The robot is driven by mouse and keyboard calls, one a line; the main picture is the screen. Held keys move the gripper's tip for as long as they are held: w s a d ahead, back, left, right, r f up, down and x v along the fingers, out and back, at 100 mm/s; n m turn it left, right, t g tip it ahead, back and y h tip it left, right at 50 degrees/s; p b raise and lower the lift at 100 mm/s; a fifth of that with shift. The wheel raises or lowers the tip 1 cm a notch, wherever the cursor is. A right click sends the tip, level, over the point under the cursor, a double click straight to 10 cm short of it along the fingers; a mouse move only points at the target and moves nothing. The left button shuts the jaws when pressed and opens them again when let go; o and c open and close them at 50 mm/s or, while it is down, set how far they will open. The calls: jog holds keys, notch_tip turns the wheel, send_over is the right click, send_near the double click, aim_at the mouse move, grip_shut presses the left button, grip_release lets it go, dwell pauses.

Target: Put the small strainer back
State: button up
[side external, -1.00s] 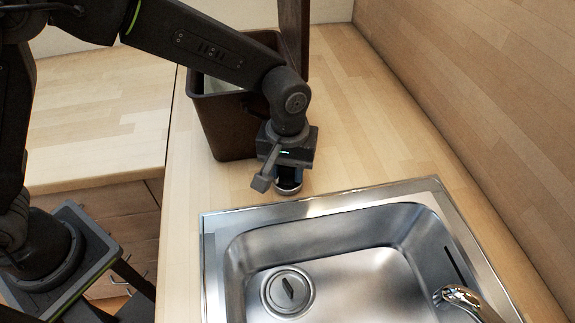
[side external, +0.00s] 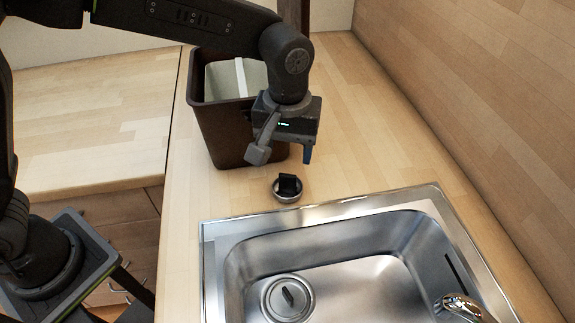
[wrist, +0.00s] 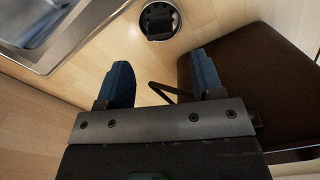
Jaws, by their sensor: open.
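The small strainer (side external: 287,190) is a round metal cup with a black handle piece on top. It stands on the wooden counter between the sink's back rim and the brown bin. It also shows in the wrist view (wrist: 160,19), beyond the fingertips. My gripper (side external: 283,155) is above the counter, just behind and above the strainer, apart from it. In the wrist view its two blue fingers (wrist: 160,78) are spread wide with nothing between them.
The steel sink (side external: 216,250) fills the front, with a chrome tap (side external: 459,305) at its right. A brown bin (side external: 228,130) stands close beside my gripper. A wooden wall (side external: 480,90) rises at the right. The counter right of the bin is clear.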

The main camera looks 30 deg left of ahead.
aim_at(287, 176)
jog(key=s+a+r+m+t, duration=0.15)
jog(key=s+a+r, duration=0.25)
jog(key=a+r, duration=0.55)
jog(key=s+a+f+m+t, duration=0.1)
jog(key=s+a+m+t, duration=0.2)
jog(key=s+a, duration=0.9)
jog(key=shift+s+t, duration=0.45)
jog(key=shift+s, duration=0.1)
